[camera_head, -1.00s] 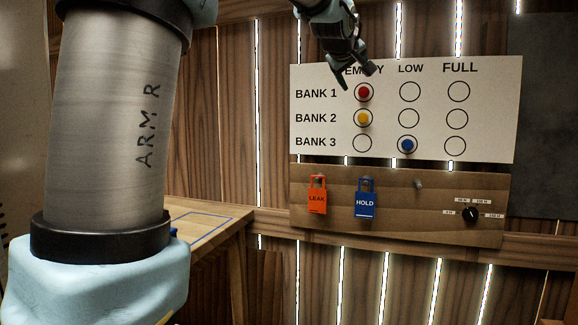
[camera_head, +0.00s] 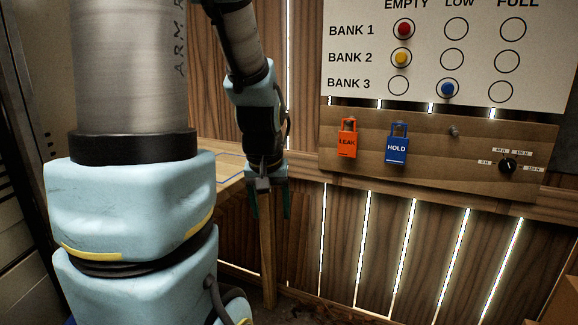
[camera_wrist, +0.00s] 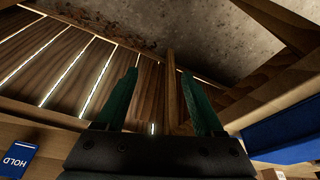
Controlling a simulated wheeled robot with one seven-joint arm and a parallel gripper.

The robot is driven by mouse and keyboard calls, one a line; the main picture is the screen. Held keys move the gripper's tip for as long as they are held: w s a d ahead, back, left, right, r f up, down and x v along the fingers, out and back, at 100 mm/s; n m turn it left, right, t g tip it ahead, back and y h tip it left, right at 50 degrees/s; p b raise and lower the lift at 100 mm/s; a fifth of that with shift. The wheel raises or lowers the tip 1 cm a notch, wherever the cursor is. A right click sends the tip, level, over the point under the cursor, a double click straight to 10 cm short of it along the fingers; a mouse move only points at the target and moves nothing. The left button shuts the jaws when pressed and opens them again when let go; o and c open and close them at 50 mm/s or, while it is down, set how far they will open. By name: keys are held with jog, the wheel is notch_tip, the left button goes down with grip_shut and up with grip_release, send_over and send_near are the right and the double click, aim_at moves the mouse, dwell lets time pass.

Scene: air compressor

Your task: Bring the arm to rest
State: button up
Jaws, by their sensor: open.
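My gripper (camera_head: 269,203) hangs below my arm in the head view, left of the panel, with its fingers pointing down. In the wrist view my gripper (camera_wrist: 165,92) shows two green fingers spread apart with nothing between them. Behind it in the head view is a wooden table leg (camera_head: 267,255); I cannot tell how near it is. My large arm links fill the left of the head view.
A white board (camera_head: 430,62) holds red (camera_head: 404,29), yellow (camera_head: 401,58) and blue (camera_head: 449,89) markers. Below it, an orange LEAK tag (camera_head: 347,143), a blue HOLD tag (camera_head: 397,149) and a dial (camera_head: 508,165) are on a wooden panel. A wooden table (camera_head: 228,168) is behind my arm.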

jog(key=s+a+f+g, duration=0.2)
jog(key=s+a+f, duration=0.1)
jog(key=s, duration=0.4)
notch_tip(320, 180, up, 15)
jog(key=p, duration=1.5)
jog(key=shift+w+d+f, duration=0.15)
jog(key=shift+w+f, duration=0.05)
jog(key=shift+w, duration=0.25)
